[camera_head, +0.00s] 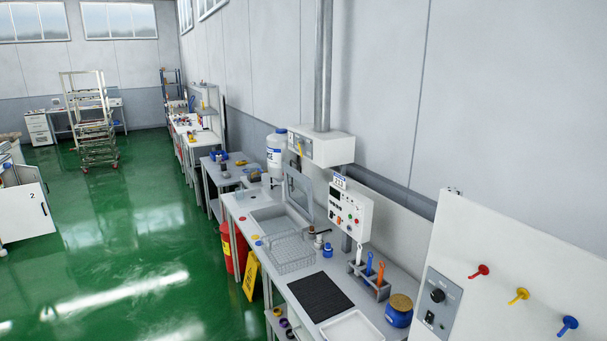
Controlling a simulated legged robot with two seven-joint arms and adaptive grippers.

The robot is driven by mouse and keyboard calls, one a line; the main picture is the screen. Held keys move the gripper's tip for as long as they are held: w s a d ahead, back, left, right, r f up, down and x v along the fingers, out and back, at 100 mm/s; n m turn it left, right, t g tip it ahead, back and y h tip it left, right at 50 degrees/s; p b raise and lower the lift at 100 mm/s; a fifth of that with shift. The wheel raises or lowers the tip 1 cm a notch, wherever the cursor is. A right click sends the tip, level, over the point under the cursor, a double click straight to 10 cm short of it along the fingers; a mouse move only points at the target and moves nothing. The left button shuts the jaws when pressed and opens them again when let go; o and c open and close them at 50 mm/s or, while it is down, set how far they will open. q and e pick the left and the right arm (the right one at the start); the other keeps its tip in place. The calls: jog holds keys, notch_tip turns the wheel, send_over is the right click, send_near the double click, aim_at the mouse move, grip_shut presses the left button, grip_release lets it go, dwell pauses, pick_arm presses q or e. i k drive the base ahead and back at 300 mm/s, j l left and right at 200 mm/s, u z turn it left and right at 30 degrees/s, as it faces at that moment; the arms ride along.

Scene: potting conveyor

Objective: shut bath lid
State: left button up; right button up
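The bath (262,212) is a grey rectangular basin set into the long bench along the right wall. Its lid (299,186) is a grey panel standing raised, close to upright, at the wall side of the bath. A wire basket (291,254) stands at the near end of the bath and covers part of the view of it. Neither of my grippers is in view.
A control box (351,212) with buttons is right of the lid. A white bottle (276,158) stands behind it. A black mat (320,297), white tray (352,328), tool holder (369,283) and blue jar (399,312) are nearer. Green floor (130,250) left is open.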

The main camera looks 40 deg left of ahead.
aim_at(304, 180)
jog(key=j+u, duration=0.1)
jog(key=u, duration=1.4)
